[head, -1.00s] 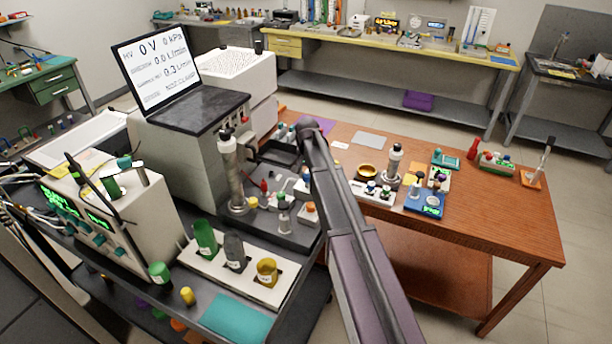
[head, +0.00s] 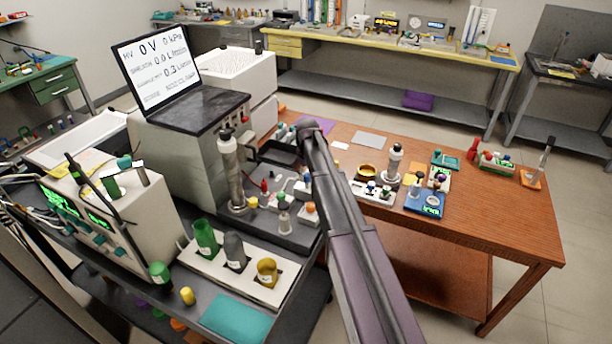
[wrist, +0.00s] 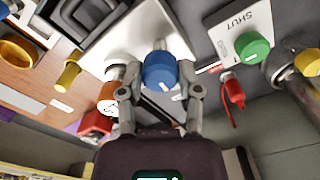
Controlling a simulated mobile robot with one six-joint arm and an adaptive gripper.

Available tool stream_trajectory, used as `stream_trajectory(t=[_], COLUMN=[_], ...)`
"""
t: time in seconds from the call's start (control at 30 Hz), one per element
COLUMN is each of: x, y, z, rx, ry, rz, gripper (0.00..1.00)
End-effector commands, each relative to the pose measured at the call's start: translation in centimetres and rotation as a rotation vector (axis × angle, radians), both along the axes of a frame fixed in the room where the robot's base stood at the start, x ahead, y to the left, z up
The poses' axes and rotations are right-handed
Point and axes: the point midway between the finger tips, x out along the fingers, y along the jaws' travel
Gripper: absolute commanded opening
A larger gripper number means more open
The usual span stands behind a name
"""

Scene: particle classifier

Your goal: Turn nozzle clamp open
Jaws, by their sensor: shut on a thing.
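In the wrist view my gripper (wrist: 160,78) is shut on a blue round knob (wrist: 160,71) with a white pointer mark, one finger at each side. The knob stands in front of a white plate (wrist: 150,32); I cannot read a label for it, so I cannot tell for certain that it is the nozzle clamp. In the head view my arm reaches over the dark instrument deck (head: 285,238), and my fingertips are hidden behind it.
In the wrist view a green knob (wrist: 251,46) on a plate marked SHUT and a red part (wrist: 233,92) lie to the right. An orange-capped part (wrist: 108,97) and a yellow knob (wrist: 68,76) lie to the left. A tall metal cylinder (head: 232,175) stands on the deck.

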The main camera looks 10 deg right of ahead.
Motion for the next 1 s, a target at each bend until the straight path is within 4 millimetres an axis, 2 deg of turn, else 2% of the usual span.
stream_trajectory(t=[0.3,0.73,0.77,0.8,0.83,0.87,1.0], x=[0.16,0.16,0.16,0.16,0.14,0.14,0.08], y=[-0.01,-0.05,-0.05,-0.05,-0.04,-0.04,-0.04], z=[-0.01,-0.01,-0.01,-0.01,-0.01,-0.01,0.0], rx=[-0.001,-0.001,-0.001,-0.001,-0.001,-0.001,-0.001], ry=[-0.004,-0.003,-0.003,-0.003,-0.003,-0.003,-0.001], rz=[0.109,0.118,0.118,0.118,0.118,0.118,0.117], gripper=[0.0,0.0,0.54,0.66,0.75,0.79,0.79])
